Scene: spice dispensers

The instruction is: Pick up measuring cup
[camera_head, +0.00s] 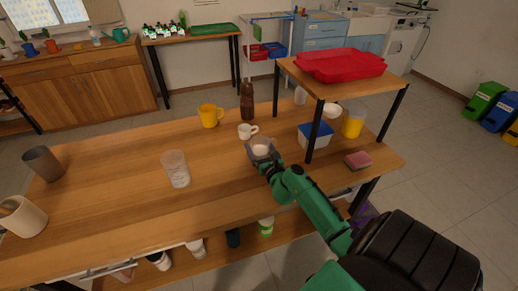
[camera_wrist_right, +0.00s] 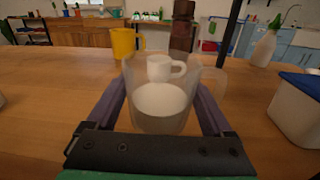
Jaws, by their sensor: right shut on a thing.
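A clear measuring cup (camera_wrist_right: 160,105) with a handle on its right side stands upright between the two fingers of my right gripper (camera_wrist_right: 162,112). A pale, whitish area shows in its lower part; I cannot tell whether that is contents. In the head view my right gripper (camera_head: 262,156) is shut on the measuring cup (camera_head: 262,148) at the middle of the wooden table, near the shelf leg. I cannot tell whether the cup touches the table. My left gripper is not in view.
A white cup (camera_head: 247,131), a brown bottle (camera_head: 247,103) and a yellow mug (camera_head: 210,115) stand behind. A clear tumbler (camera_head: 175,169) stands to the left. A blue-lidded box (camera_head: 315,136) and the shelf with a red tray (camera_head: 340,65) are close on the right.

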